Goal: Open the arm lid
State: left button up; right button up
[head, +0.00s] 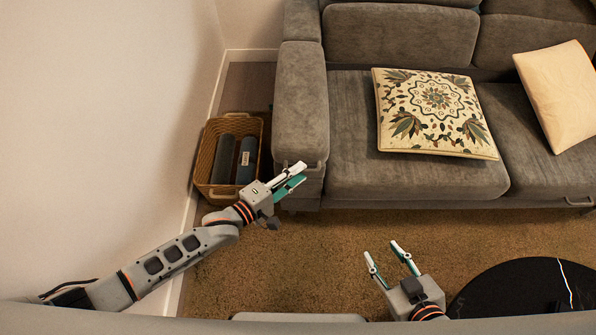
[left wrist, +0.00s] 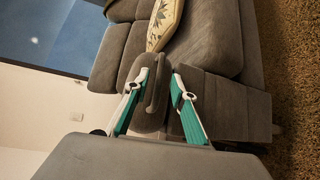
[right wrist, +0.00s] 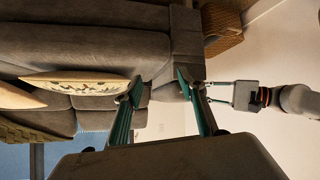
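The arm lid (head: 300,95) is the grey padded top of the sofa's left armrest; it looks closed. A grey handle (head: 318,166) sits at its front end and also shows in the left wrist view (left wrist: 154,96). My left gripper (head: 302,172) is at the front of the armrest, its fingers apart and pointing at the handle. In the left wrist view the handle appears between the fingers (left wrist: 160,78); I see no contact. My right gripper (head: 383,250) is open and empty over the rug, in front of the sofa.
A wicker basket (head: 213,180) with rolled items stands between wall and armrest. A patterned cushion (head: 437,112) and a plain cushion (head: 560,95) lie on the sofa. A round black table (head: 510,290) is at lower right. The rug (head: 335,240) between is clear.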

pick_arm(q)
jog(key=shift+w+d, duration=0.25)
grip_shut()
